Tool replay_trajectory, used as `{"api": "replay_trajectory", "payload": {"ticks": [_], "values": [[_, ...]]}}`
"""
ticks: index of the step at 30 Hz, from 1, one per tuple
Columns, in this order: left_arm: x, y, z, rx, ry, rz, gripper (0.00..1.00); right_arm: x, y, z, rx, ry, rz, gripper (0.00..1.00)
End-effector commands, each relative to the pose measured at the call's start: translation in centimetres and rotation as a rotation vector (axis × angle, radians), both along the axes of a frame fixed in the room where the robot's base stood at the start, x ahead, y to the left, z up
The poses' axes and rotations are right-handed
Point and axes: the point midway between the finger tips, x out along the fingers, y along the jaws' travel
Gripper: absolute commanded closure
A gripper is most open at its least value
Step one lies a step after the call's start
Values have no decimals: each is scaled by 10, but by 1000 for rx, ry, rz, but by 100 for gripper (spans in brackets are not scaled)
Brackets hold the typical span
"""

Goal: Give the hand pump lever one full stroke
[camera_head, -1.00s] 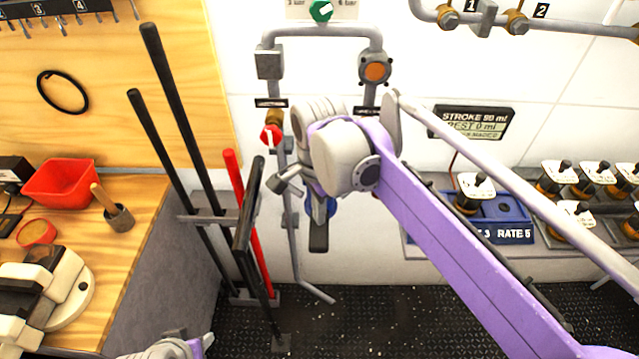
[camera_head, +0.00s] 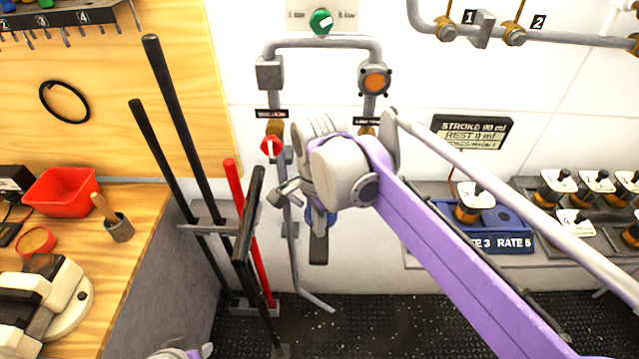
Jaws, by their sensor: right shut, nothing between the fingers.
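Long upright bars stand in a grey bracket (camera_head: 205,228) left of centre: two thin black bars (camera_head: 180,110) and a red bar (camera_head: 233,185). A flat black bar (camera_head: 246,225) stands in front of the red one. I cannot tell which is the hand pump lever. A sign (camera_head: 470,132) reads STROKE 90 ml, REST 0 ml. My right gripper (camera_head: 318,248) hangs below its wrist, shut and empty, to the right of the bars and apart from them. My right arm hides part of the wall behind. Part of my left arm (camera_head: 180,352) shows at the bottom edge; its fingers are not visible.
Wall pipes carry a red valve (camera_head: 271,146) and an orange-faced fitting (camera_head: 375,82). A wooden bench with a red tray (camera_head: 62,190) is at left. A shelf with a blue holder (camera_head: 505,222) and several white-topped units is at right. Dark floor lies below.

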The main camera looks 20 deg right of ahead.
Motion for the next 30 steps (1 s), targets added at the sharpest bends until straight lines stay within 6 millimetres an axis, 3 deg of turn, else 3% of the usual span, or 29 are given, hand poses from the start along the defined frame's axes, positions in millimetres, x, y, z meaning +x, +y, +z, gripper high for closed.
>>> {"api": "replay_trajectory", "payload": {"ticks": [18,30], "values": [[22,0,62,0,-41,0,50,1,0,77,-1,-3,0,100],[22,0,62,0,-41,0,50,0,0,78,-1,0,0,100]]}}
